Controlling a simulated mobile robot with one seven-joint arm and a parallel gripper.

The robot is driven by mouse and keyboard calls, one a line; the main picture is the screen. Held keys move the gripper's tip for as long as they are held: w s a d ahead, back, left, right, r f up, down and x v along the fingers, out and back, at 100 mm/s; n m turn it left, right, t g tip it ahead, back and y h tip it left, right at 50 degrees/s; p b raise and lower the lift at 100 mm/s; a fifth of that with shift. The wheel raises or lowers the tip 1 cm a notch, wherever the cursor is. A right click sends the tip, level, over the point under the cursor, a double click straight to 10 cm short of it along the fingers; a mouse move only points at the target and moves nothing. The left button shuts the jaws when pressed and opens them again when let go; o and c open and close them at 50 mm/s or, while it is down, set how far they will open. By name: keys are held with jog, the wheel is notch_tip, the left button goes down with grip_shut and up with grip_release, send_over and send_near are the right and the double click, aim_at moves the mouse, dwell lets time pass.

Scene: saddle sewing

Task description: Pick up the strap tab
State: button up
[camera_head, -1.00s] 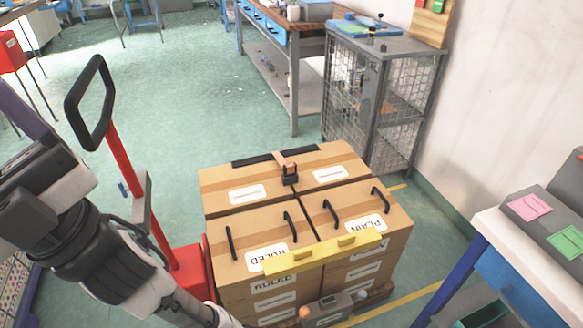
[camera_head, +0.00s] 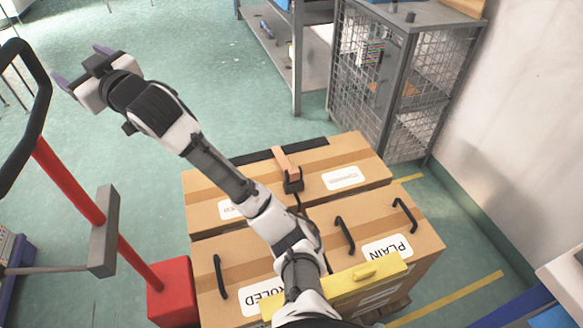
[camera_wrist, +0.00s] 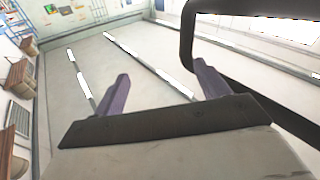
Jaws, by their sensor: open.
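A short brown tab, which looks like the strap tab (camera_head: 284,158), sticks up from a black buckle (camera_head: 293,182) on top of the stacked cardboard boxes (camera_head: 205,217). Dark strap lies flat on the box top behind it. My gripper (camera_head: 81,66) is open and empty, at the upper left over the floor, well left of the tab. In the wrist view my gripper (camera_wrist: 161,76) shows two purple fingers spread apart with nothing between them. The tab is not seen in the wrist view.
A red pallet truck post (camera_head: 85,205) with a black loop handle (camera_head: 35,90) stands left of the boxes; the handle also crosses the wrist view (camera_wrist: 187,45). A grey mesh cabinet (camera_head: 400,70) stands behind right. A yellow bar (camera_head: 340,285) lies on the front boxes.

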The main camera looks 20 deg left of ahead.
jog(key=w+d+f+m+h+b, duration=0.1)
jog(key=w+d+f+m+h, duration=0.1)
jog(key=w+f+h, duration=0.35)
jog(key=w+d+f+m+h+b, duration=0.1)
jog(key=w+d+f+h, duration=0.15)
jog(key=w+f, duration=0.55)
jog(key=m+g+h+b, duration=0.3)
jog(key=m+g+h, duration=0.3)
jog(key=h, duration=0.4)
send_over(293, 170)
notch_tip(293, 170, down, 15)
notch_tip(293, 170, down, 8)
jog(key=shift+w+r+b, duration=0.1)
jog(key=shift+b, duration=1.1)
jog(key=shift+d+f+b, duration=0.1)
jog(key=shift+f+b, duration=0.3)
jog(key=shift+f, duration=2.6)
jog(key=c, duration=1.1)
jog(key=shift+r, duration=0.2)
